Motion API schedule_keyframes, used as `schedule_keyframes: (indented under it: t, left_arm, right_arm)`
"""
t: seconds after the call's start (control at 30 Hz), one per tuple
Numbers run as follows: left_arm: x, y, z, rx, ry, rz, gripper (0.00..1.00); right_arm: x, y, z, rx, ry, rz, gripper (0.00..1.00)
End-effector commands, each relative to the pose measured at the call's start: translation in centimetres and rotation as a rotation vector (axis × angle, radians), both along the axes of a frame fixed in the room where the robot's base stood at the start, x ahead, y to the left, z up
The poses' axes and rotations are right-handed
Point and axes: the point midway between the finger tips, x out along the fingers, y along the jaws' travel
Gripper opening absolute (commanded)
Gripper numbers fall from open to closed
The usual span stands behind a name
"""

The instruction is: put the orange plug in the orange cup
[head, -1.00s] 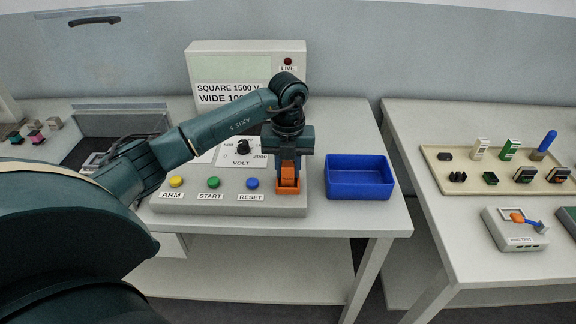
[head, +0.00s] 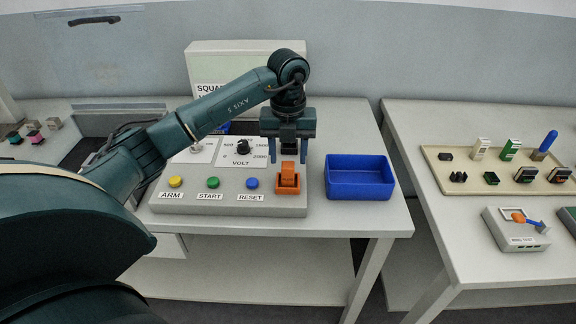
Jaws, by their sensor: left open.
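The orange plug (head: 289,173) stands upright at the right end of the grey test panel. Its lower part is in the square orange cup (head: 290,188); how deep it sits cannot be told. My left gripper (head: 288,160) is open and empty, pointing down just above and behind the plug. Its fingers look clear of the plug. My right gripper is not in view.
The grey panel (head: 225,200) has yellow, green and blue buttons and a black dial (head: 243,146). An empty blue bin (head: 360,192) stands right of it. A beige tray (head: 440,180) with several connectors and a grey tester (head: 515,230) sit on the right table.

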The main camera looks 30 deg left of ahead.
Motion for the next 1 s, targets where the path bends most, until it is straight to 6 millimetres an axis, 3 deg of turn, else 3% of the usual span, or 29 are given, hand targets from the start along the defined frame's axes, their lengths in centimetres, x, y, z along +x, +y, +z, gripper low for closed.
schedule_keyframes:
  t: [0.1, 0.3, 0.53, 0.67, 0.77, 0.87, 0.9, 1.0]
  left_arm:
    - [0.1, 0.0, 2.8, 0.001, -0.007, 0.001, 0.49]
    - [0.0, 0.1, 6.4, 0.001, -0.003, 0.001, 0.49]
    - [0.0, 0.0, 7.8, 0.001, -0.001, 0.002, 0.49]
    - [-0.1, -1.1, 6.9, -0.038, 0.006, -0.031, 0.49]
    - [-0.7, -5.1, 4.2, -0.184, 0.014, -0.138, 0.49]
    - [-2.7, -12.5, 0.7, -0.488, 0.016, -0.287, 0.49]
    - [-4.1, -16.0, -0.1, -0.649, 0.009, -0.334, 0.49]
    - [-7.3, -23.3, 0.0, -1.065, -0.034, -0.354, 0.49]
  right_arm:
    - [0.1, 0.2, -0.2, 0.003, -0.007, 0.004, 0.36]
    - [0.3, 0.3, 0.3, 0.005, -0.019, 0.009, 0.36]
    - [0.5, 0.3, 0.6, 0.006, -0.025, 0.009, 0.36]
    - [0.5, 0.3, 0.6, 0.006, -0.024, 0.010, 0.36]
    - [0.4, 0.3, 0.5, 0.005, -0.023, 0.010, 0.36]
    - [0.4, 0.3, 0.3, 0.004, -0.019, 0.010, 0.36]
    - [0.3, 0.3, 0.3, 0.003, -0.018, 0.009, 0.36]
    - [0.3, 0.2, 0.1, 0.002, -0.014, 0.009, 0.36]
